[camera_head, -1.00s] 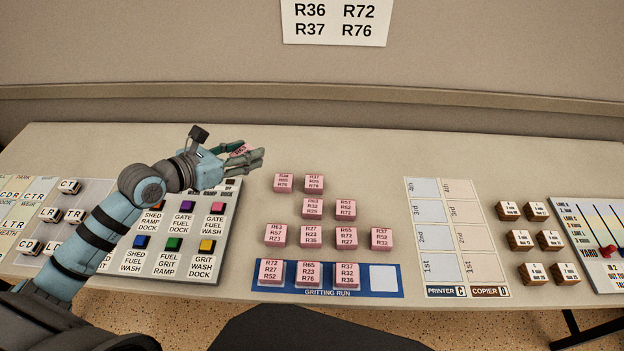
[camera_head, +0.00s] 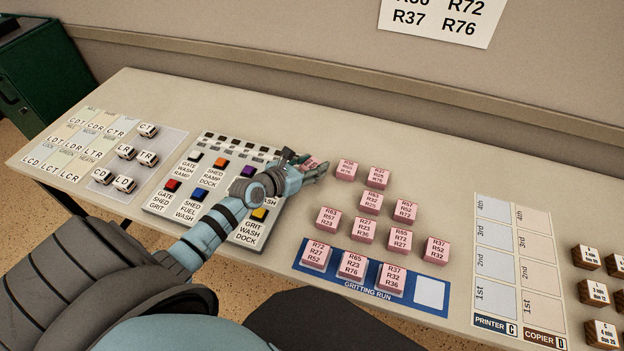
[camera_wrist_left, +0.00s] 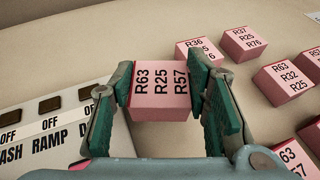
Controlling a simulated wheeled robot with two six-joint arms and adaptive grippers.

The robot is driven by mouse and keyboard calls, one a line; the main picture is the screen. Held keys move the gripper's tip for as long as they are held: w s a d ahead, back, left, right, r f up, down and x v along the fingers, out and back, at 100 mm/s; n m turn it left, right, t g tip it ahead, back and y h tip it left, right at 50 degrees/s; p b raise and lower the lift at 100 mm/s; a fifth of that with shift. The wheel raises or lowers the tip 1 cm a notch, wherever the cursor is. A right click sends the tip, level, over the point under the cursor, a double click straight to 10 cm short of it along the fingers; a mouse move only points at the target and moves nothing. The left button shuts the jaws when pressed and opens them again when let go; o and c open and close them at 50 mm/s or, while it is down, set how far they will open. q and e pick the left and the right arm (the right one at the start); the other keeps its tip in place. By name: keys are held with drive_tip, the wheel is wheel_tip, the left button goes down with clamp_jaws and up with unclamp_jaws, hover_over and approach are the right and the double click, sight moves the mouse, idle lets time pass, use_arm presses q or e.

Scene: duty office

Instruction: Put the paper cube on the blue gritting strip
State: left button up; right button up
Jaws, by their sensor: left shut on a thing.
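My left gripper (camera_head: 312,172) is shut on a pink paper cube (camera_wrist_left: 161,91) marked R63, R25, R57. In the left wrist view the cube sits between both green finger pads; whether it touches the table is unclear. In the head view this held cube (camera_head: 311,163) is partly hidden by the fingers. The blue gritting strip (camera_head: 383,303), labelled GRITTING RUN, lies near the table's front edge, right of and nearer than the gripper. Three pink cubes stand on it, and its rightmost white square (camera_head: 429,291) is empty. My right gripper is not in view.
Several other pink cubes (camera_head: 363,231) stand between the gripper and the strip. A switch panel (camera_head: 157,203) lies under my left arm. A printer and copier chart (camera_head: 508,270) and several brown blocks (camera_head: 594,292) lie to the right. The table's back (camera_head: 400,140) is clear.

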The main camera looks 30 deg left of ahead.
use_arm(q)
wheel_tip(320, 180, down, 4)
drive_tip(key=shift+r+b, duration=0.15)
drive_tip(key=shift+b, duration=0.9)
drive_tip(key=shift+r, duration=0.15)
drive_tip(key=o, duration=0.8)
drive_tip(key=shift+f, duration=0.2)
drive_tip(key=shift+o, duration=0.3)
drive_tip(key=shift+r, duration=0.1)
